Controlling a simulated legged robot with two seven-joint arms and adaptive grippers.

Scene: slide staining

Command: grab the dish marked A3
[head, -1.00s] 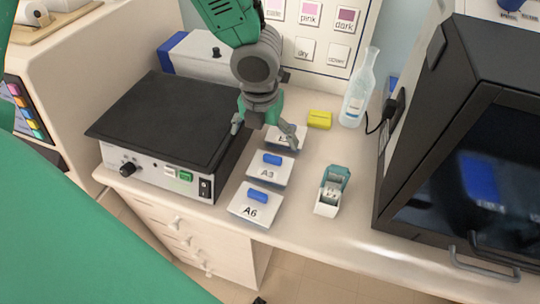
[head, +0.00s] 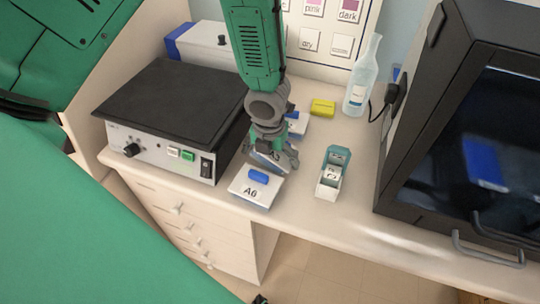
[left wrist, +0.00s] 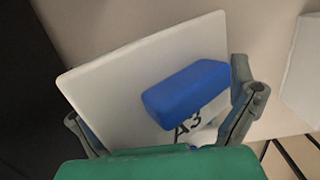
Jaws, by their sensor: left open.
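The dish marked A3 is a flat white square with a blue block handle (left wrist: 187,92) on top. In the left wrist view the dish (left wrist: 115,85) lies below my left gripper, its label partly covered by the handle. My left gripper (head: 271,160) is open over this dish in the head view and hides most of it. In the left wrist view its fingers (left wrist: 165,110) stand apart on either side of the handle, with a gap to it. My right gripper is not in view.
The dish marked A6 (head: 246,196) lies just in front, and another blue-handled dish (head: 300,126) lies behind. A black-topped device (head: 170,100) stands left. A slide box (head: 330,181), yellow block (head: 322,107) and bottle (head: 357,90) stand right, before a black cabinet (head: 420,125).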

